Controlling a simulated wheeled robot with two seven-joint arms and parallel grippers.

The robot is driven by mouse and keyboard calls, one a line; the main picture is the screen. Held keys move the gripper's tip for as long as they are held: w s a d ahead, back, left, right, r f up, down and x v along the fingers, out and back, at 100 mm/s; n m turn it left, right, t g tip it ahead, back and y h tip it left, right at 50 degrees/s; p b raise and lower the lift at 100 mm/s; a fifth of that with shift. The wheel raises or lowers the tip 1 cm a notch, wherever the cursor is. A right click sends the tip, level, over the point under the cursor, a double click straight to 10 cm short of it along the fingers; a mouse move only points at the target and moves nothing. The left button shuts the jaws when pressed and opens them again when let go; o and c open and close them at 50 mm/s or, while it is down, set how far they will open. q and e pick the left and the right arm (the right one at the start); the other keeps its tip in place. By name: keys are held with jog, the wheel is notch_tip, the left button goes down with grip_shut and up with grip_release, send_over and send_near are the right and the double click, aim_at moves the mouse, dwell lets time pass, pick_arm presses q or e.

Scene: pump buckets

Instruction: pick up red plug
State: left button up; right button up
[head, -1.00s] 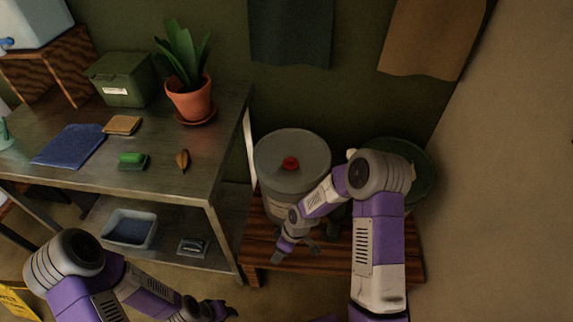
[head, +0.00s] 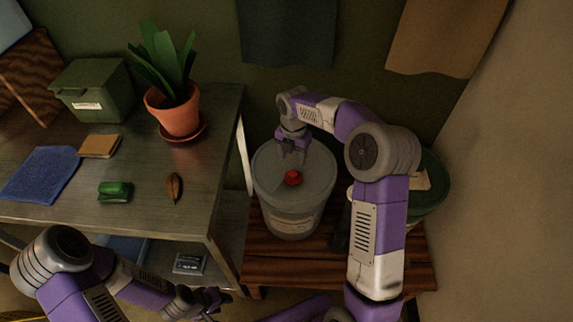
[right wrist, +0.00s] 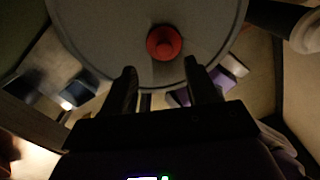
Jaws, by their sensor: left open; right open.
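The red plug (head: 293,178) sits on the grey lid of the left bucket (head: 295,207). In the right wrist view the red plug (right wrist: 164,42) lies just beyond the fingertips, roughly between their lines. My right gripper (head: 292,154) is open and empty above the lid, on the far side of the plug and apart from it. Its two dark fingers also show in the right wrist view (right wrist: 160,72). My left gripper (head: 222,298) is open and empty, low in the head view, away from the bucket.
A dark green bucket (head: 432,190) stands at the right, partly hidden by my right arm. Both buckets stand on a wooden bench (head: 290,268).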

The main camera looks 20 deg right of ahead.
aim_at(294, 173)
notch_tip(294, 173, down, 2)
jog(key=shift+s+f+b, duration=0.1)
jog(key=shift+b, duration=0.25)
jog(key=shift+s+f, duration=0.15)
jog(key=shift+f, duration=0.1)
notch_tip(294, 173, down, 5)
jog(key=shift+s+d+r+b, duration=0.1)
jog(key=shift+b, duration=1.15)
jog(key=shift+r, duration=0.1)
grip_shut()
